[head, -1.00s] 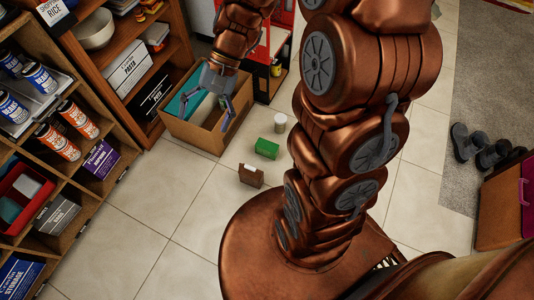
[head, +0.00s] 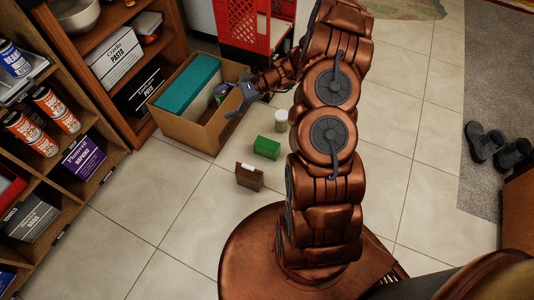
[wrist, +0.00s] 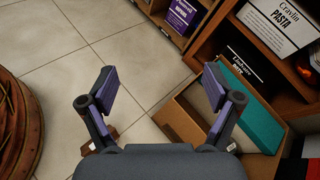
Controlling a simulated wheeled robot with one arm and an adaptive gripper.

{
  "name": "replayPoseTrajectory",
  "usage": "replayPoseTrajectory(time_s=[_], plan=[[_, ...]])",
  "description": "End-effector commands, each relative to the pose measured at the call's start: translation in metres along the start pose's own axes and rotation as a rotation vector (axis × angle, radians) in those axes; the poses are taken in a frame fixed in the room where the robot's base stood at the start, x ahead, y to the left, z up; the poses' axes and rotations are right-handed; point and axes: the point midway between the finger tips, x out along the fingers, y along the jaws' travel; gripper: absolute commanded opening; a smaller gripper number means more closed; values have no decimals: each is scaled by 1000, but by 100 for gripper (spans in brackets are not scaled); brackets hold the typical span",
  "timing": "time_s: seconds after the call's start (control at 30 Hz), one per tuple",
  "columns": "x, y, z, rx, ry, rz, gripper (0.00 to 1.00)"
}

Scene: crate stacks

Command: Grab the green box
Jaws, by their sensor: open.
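The green box (head: 266,147) stands on the tiled floor in the head view, between a brown box (head: 249,177) and a pale cylinder (head: 281,121). My gripper (head: 240,98) is above the right edge of the cardboard box, up and left of the green box and apart from it. In the wrist view my gripper (wrist: 165,90) is open with nothing between its fingers. The green box does not show in the wrist view. A small brown piece (wrist: 103,137) shows by the left finger there, mostly hidden.
The open cardboard box (head: 208,132) holds a teal item (head: 190,88) and others. Shelves with cans (head: 54,109) and boxes line the left. A red crate (head: 254,22) stands behind. Shoes (head: 488,142) lie on a grey mat at right. Floor in front of the brown box is clear.

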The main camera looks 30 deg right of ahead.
Motion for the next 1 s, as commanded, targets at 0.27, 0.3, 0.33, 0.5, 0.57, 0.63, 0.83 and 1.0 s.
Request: replayPoseTrajectory(time_s=[0.27,0.3,0.33,0.5,0.57,0.63,0.83,1.0], plan=[[-11,18,-150,211,24,-210,90],[-14,22,-171,239,30,-241,90],[-16,26,-186,261,34,-263,90],[-30,54,-274,388,62,-389,90],[-35,65,-304,427,74,-431,90],[-41,81,-336,474,87,-476,90],[-54,116,-399,567,119,-571,90],[-59,129,-420,599,133,-604,90]])
